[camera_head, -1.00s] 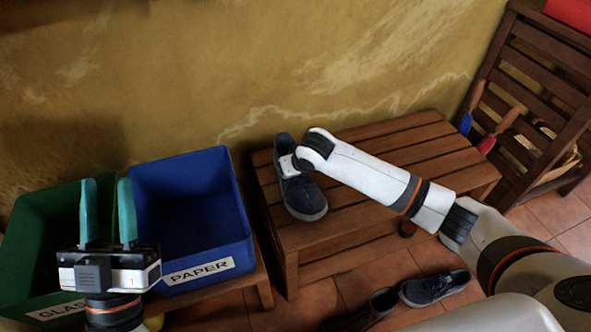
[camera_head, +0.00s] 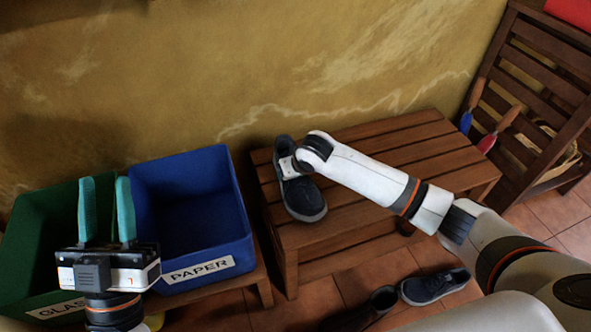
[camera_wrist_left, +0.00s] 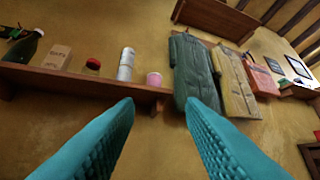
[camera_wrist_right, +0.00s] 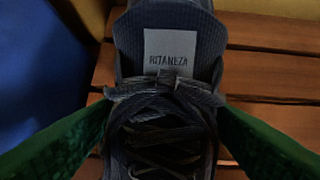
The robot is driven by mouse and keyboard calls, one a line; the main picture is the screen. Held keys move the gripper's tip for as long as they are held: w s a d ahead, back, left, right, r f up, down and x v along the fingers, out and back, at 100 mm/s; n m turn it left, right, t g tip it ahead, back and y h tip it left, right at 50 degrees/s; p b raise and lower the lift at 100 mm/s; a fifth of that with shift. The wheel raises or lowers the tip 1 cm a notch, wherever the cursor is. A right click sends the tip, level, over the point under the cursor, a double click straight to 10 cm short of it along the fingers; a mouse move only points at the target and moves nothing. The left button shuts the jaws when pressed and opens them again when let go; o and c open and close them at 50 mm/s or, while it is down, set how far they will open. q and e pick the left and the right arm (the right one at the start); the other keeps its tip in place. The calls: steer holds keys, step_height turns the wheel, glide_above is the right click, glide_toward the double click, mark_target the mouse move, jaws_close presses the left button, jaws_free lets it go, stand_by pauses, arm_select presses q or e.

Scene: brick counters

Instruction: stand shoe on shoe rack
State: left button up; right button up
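A dark blue-grey lace-up shoe (camera_head: 304,200) is at the left end of the slatted wooden shoe rack (camera_head: 400,155), sole down, toe toward me. I cannot tell whether its sole fully touches the slats. My right gripper comes down over it; in the right wrist view its green fingers (camera_wrist_right: 163,112) press against both sides of the shoe (camera_wrist_right: 165,130) at the laces. Its fingertips are hidden in the head view. A similar dark shoe (camera_head: 436,286) lies on the floor in front of the rack. My left gripper (camera_head: 105,212) is open and empty above the bins.
A blue paper bin (camera_head: 212,268) and a green glass bin (camera_head: 28,262) stand left of the rack. Another dark item of footwear (camera_head: 382,300) is on the floor, partly hidden. The rack's right part is clear.

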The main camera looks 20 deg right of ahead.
steer(key=shift+o, duration=1.4)
